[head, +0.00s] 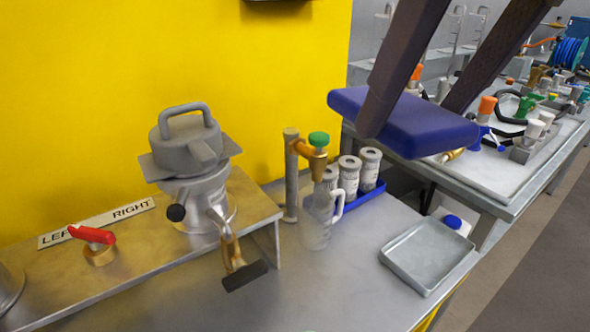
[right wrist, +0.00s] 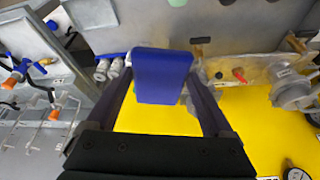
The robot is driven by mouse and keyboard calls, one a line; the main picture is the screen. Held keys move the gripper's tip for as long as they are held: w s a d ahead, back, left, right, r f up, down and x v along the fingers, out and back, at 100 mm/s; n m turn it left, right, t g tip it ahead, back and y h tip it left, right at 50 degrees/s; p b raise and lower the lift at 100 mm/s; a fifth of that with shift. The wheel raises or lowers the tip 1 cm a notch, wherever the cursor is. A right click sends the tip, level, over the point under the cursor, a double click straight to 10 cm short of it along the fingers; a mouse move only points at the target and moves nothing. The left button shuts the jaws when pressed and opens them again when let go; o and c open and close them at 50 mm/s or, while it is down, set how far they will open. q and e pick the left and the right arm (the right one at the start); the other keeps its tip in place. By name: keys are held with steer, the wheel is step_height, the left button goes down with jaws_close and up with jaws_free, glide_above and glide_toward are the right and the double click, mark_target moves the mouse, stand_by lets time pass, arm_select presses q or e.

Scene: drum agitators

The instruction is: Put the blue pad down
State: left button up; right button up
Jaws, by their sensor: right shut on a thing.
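The blue pad (head: 415,124) is a thick, dark blue block with rounded edges. My right gripper (head: 410,112) is shut on it, with one dark finger across its near side and the other behind it. The pad is held in the air, above and beyond the grey tray (head: 430,256) in the head view. In the right wrist view the pad (right wrist: 162,76) sits between the two fingers of the gripper (right wrist: 165,90). My left gripper is not in view.
White canisters (head: 349,176) stand in a blue tray, near a clear jug (head: 316,222) and a green-knobbed valve (head: 318,139). A lidded metal vessel (head: 188,165) and a red-handled valve (head: 92,236) stand at left. The near metal bench (head: 345,290) has free room. A cluttered bench (head: 500,170) is at right.

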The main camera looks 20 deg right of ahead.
steer(key=a+f+n+b, duration=0.1)
steer(key=f+b, duration=0.3)
steer(key=f, duration=0.8)
steer(key=a+f+n+y+b, duration=0.1)
steer(key=a+f+n+b, duration=0.1)
steer(key=f, duration=0.9)
steer(key=a+f+n+g+y+b, duration=0.1)
steer(key=f+n+b, duration=0.3)
steer(key=f, duration=0.8)
steer(key=shift+w+a+f+b, duration=0.25)
steer(key=shift+f+b, duration=0.05)
steer(key=shift+b, duration=0.65)
step_height(320, 180, down, 4)
steer(key=shift+f+b, duration=0.1)
steer(key=shift+b, duration=0.6)
steer(key=shift+f, duration=0.25)
steer(key=shift+f, duration=0.1)
steer(key=o, duration=1.1)
steer(key=shift+c, duration=0.2)
